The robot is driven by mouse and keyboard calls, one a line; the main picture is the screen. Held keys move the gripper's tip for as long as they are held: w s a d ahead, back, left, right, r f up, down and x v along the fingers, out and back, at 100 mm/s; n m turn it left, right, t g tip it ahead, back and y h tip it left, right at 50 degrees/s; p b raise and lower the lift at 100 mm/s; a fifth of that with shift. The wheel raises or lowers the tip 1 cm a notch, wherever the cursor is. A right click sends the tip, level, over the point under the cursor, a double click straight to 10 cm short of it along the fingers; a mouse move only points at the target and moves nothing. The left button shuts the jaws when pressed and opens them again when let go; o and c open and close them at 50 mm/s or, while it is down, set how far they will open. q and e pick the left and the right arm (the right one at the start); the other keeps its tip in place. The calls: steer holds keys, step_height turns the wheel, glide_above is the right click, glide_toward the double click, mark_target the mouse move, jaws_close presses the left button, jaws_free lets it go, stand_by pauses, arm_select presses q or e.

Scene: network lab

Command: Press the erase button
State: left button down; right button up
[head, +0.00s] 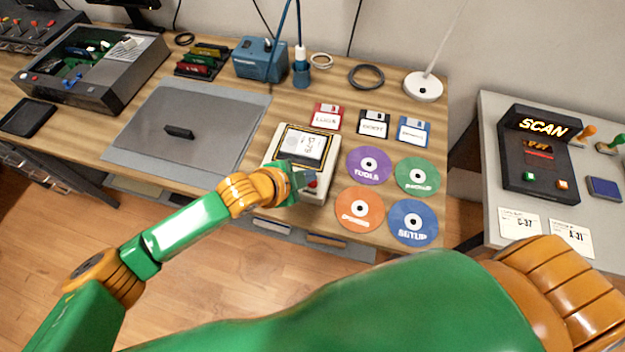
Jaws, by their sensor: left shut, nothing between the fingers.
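A cream device (325,187) with a yellow-edged dark top panel stands near the front edge of the wooden bench. A small red button (312,183) shows on its front part; I cannot read a label that says erase. My left gripper (300,180) is shut and empty. It is at the front of the device, beside or over the red button, and hides part of it. I cannot tell whether it touches the button. My right arm fills the bottom foreground, and its gripper is out of view.
Purple (369,165), green (417,176), orange (360,210) and blue (412,222) discs lie right of the device. Floppy disks (374,122) lie behind them. A grey mat (190,120) lies left. A SCAN machine (539,150) stands on a separate right table.

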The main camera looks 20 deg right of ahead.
arm_select(q)
steer(key=shift+f, duration=0.45)
steer(key=shift+f+b, duration=0.35)
stand_by(0.7)
steer(key=shift+r+p, duration=0.8)
steer(key=shift+p, duration=0.1)
step_height(320, 180, up, 5)
steer(key=p, duration=0.5)
